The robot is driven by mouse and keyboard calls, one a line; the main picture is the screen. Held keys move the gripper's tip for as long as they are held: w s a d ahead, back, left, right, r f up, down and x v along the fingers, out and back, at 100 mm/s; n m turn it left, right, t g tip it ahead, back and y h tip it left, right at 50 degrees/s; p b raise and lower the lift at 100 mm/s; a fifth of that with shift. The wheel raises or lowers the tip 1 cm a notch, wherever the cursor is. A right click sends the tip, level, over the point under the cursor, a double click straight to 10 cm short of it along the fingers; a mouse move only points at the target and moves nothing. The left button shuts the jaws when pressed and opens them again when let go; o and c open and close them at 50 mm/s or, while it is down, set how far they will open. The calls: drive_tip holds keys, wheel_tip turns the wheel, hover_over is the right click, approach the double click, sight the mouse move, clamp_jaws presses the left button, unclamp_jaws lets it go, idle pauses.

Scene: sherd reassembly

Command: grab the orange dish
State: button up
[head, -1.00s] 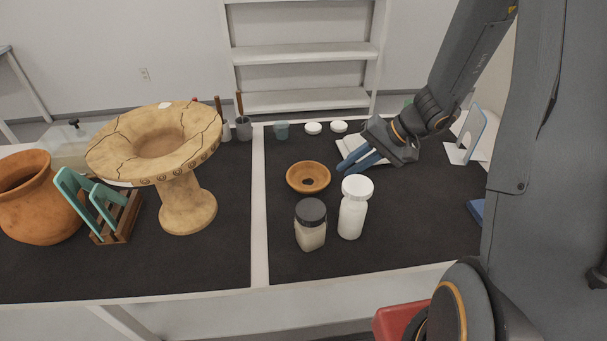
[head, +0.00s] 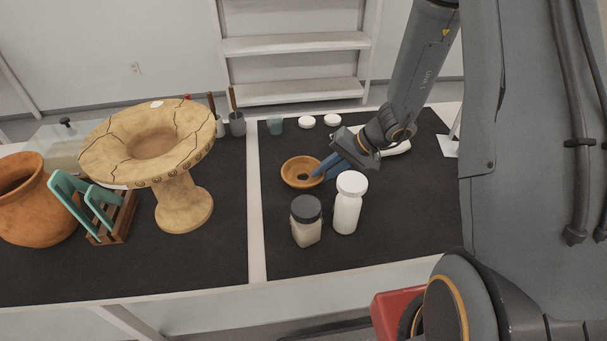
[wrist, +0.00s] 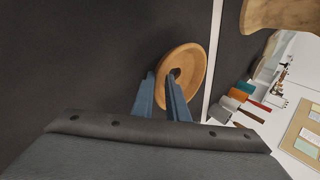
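The orange dish (head: 297,174) is a small round shallow bowl with a dark spot in its middle, on the dark mat right of the white divider. It also shows in the wrist view (wrist: 188,64), just ahead of the fingers. My gripper (head: 321,168) has blue fingers and is at the dish's right side, with the fingertips reaching over its rim. In the wrist view the two fingers (wrist: 160,78) are apart, with the near part of the dish between or beneath the tips. I cannot tell whether they touch it.
A black-lidded jar (head: 306,222) and a white bottle (head: 348,203) stand close in front of the dish and gripper. White lids (head: 307,122) and a small cup (head: 275,125) sit behind. A cracked stone pedestal bowl (head: 180,160) stands to the left.

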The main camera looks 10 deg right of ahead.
drive_tip(key=shift+c, duration=0.2)
clamp_jaws()
drive_tip(key=shift+r, duration=0.1)
